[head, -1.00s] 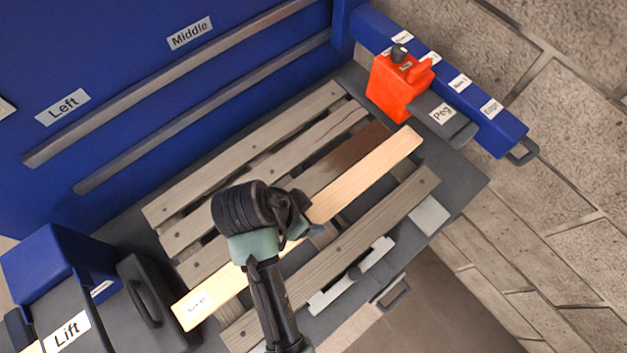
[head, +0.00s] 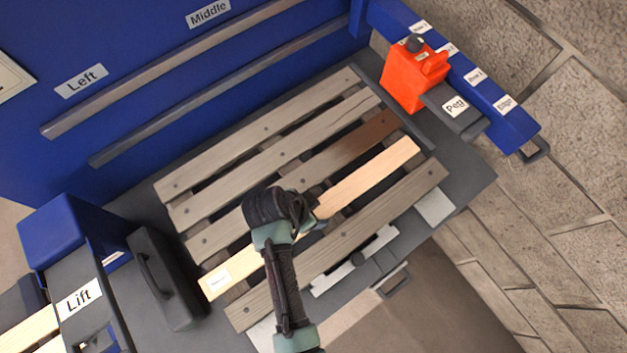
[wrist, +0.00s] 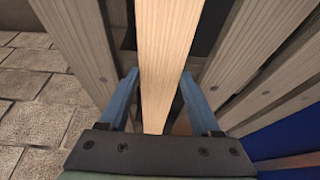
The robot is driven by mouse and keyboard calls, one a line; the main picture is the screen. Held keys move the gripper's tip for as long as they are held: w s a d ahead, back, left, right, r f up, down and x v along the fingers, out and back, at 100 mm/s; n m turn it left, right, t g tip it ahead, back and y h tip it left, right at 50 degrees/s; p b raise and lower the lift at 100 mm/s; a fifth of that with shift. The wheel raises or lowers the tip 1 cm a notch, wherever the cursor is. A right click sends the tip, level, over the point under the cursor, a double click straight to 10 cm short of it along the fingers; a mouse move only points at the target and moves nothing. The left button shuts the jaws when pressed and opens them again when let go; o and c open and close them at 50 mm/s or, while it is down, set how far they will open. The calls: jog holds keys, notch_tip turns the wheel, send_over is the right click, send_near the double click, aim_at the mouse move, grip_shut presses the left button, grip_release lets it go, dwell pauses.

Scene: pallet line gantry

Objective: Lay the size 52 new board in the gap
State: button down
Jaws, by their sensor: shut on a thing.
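The new board (head: 368,177) is pale, clean wood with a white label (head: 218,278) at its left end; the label's print is too small to read. It lies lengthwise along the gap between the pallet's front board (head: 395,205) and the partly dark brown board (head: 360,143). My gripper (head: 312,222) is shut on its middle from above. In the wrist view the blue fingers (wrist: 160,78) stand on both sides of the board, with pallet boards to left and right. I cannot tell whether its underside touches the cross-pieces.
A dark case-like block with a handle (head: 165,280) and the "Lift" unit (head: 80,298) are at left. The blue panel (head: 130,50) rises behind. Paving is open at right.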

jog(key=shift+c, duration=0.5)
grip_release()
